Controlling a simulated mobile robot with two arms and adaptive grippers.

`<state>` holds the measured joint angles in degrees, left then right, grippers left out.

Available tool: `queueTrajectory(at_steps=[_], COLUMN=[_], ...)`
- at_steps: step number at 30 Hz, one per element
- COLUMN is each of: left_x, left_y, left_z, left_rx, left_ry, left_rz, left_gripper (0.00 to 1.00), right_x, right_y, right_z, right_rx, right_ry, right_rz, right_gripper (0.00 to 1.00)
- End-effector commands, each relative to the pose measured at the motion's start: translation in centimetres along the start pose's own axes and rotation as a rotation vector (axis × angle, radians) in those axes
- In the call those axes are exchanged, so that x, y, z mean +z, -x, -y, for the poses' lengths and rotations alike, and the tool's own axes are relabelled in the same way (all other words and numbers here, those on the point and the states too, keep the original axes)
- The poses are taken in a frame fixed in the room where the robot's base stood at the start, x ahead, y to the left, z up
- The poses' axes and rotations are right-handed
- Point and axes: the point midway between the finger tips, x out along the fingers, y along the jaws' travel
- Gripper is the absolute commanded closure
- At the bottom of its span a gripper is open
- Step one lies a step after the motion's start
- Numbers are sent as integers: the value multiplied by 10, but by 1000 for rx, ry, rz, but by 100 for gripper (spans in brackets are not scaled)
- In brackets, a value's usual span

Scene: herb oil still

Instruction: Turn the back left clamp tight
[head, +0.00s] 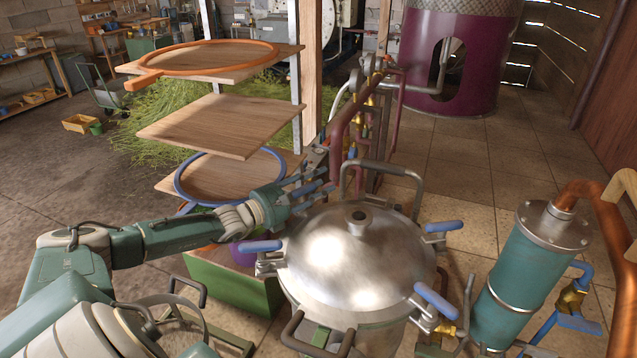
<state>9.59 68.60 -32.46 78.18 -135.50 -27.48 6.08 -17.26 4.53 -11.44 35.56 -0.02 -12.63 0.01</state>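The steel still pot (352,262) has a domed lid and stands in the middle of the head view. Clamps with blue handles sit around its rim: one at the left (262,246), one at the back right (443,227) and one at the front right (437,301). The back left clamp's blue handle (312,188) shows at the fingers of my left gripper (308,187), which reaches in from the left at the rim. The fingers and the clamp overlap, so I cannot tell whether they grip the handle. My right gripper is not in view.
Pipes with valves (357,125) rise close behind the pot. Wooden shelves (208,127) with an orange ring (207,56) and a blue ring (192,196) stand behind my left arm. A green condenser cylinder (518,275) stands at the right. Tiled floor beyond is clear.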

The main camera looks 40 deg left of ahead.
Motion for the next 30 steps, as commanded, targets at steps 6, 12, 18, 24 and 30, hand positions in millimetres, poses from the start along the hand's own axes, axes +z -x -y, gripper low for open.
queueTrajectory(at_steps=[6,12,18,24,30], left_x=[-1,-1,0,0,-4], left_y=[0,0,0,0,0], left_z=[0,0,0,0,3], left_rx=[-1,-1,-1,-1,-17], left_ry=[0,0,0,0,-3], left_rz=[-1,-1,0,0,6], left_gripper=[64,99,100,100,100], right_x=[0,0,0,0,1], right_y=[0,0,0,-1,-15], right_z=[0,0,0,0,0], right_rx=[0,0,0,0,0], right_ry=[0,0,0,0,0], right_rz=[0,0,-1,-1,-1], right_gripper=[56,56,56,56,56])
